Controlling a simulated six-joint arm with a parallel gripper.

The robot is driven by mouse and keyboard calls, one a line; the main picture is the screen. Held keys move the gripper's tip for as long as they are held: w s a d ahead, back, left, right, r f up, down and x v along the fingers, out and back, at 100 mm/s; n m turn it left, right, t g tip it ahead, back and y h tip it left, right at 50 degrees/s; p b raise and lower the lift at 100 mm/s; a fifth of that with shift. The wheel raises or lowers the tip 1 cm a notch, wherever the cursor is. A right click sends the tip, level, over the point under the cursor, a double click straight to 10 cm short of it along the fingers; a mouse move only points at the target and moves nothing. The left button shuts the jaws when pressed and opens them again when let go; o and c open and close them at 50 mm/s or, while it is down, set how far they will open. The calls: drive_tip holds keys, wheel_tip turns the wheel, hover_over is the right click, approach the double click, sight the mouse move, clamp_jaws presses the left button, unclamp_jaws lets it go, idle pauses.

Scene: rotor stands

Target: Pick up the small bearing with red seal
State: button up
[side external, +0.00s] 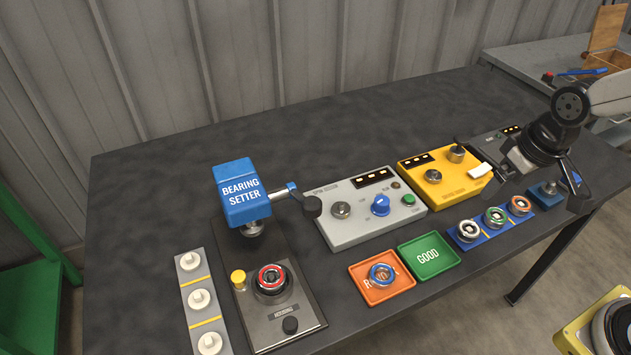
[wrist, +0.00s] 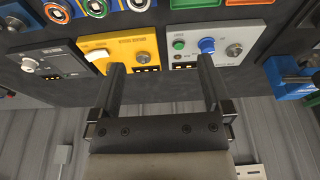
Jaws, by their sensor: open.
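A bearing with a red ring (side external: 271,279) sits in the round seat of the dark housing plate (side external: 298,309), below the blue bearing setter head, in the side view. It does not show in the wrist view. My gripper (side external: 537,188) is far to its right in the side view, above the table's right end near the yellow and dark boxes. In the wrist view the gripper (wrist: 161,68) has its two fingers spread wide with nothing between them. It is open and empty.
The blue bearing setter (side external: 242,191) has a side lever. A blue rack (side external: 480,243) holds bearings with white, green and orange rings. A blue-ringed bearing (side external: 382,273) lies on the orange tray (side external: 367,293), beside the green GOOD tray (side external: 429,256). Control boxes stand behind.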

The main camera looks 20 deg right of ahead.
drive_tip(key=w+a+n, duration=0.4)
drive_tip(key=a, duration=0.5)
drive_tip(key=w+a+n+g, duration=0.1)
drive_tip(key=w+a+n, duration=0.3)
drive_tip(key=a, duration=0.6)
drive_tip(key=w+a+r+n+g, duration=0.1)
drive_tip(key=w+a+n, duration=0.3)
drive_tip(key=a, duration=0.5)
drive_tip(key=shift+a, duration=0.3)
drive_tip(key=s+a+f+n, duration=0.1)
drive_tip(key=s+a+n, duration=0.15)
drive_tip(key=a, duration=0.65)
drive_tip(key=n, duration=0.1)
approach(273, 276)
drive_tip(key=shift+g, duration=0.3)
drive_tip(key=shift+w+f, duration=0.2)
drive_tip(key=shift+f, duration=4.1)
drive_tip(key=c, duration=1.2)
